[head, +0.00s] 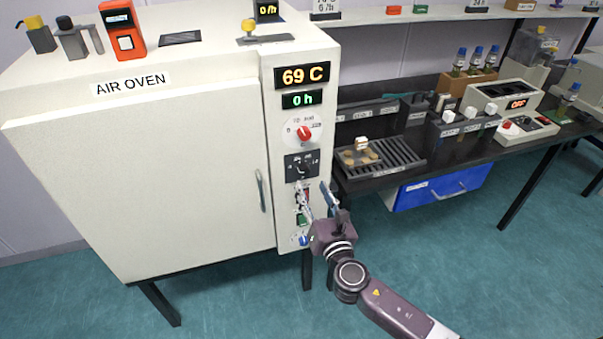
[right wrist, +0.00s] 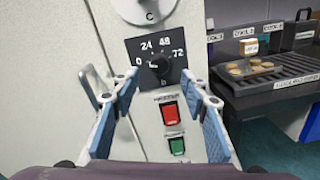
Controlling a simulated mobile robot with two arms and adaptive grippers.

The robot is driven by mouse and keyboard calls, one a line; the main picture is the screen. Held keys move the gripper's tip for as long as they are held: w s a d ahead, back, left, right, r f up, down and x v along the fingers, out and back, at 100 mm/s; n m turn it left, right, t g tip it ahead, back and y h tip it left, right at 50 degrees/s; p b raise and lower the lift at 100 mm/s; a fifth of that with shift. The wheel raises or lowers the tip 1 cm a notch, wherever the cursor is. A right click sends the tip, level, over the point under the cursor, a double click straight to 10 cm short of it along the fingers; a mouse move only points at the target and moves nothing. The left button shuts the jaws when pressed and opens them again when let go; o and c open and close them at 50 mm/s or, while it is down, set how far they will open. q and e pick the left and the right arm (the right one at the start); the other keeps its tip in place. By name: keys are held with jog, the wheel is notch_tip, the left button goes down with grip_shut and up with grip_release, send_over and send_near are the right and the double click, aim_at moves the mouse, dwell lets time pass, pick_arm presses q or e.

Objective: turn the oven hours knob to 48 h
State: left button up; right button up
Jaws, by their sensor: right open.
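The air oven (head: 190,170) stands at the left with its door shut. Its black hours knob (head: 302,167) is on the control column, below the red-pointer temperature knob (head: 304,133). In the right wrist view the hours knob (right wrist: 158,66) sits on a black plate marked 0, 24, 48 and 72, with its white mark towards the 0 side. The hours display (head: 302,100) reads 0 h, and the temperature display (head: 302,76) reads 69 C. My right gripper (head: 312,190) is open and empty, just below and in front of the knob, its fingers (right wrist: 160,103) spread either side.
A red switch (right wrist: 170,114) and a green switch (right wrist: 177,145) lie below the knob. The oven door handle (head: 262,190) is to the left. A black bench (head: 450,165) with a slotted rack (head: 400,157) stands at the right.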

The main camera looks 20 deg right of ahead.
aim_at(305, 174)
jog(key=shift+w, duration=3.1)
jog(key=shift+f, duration=0.1)
grip_shut()
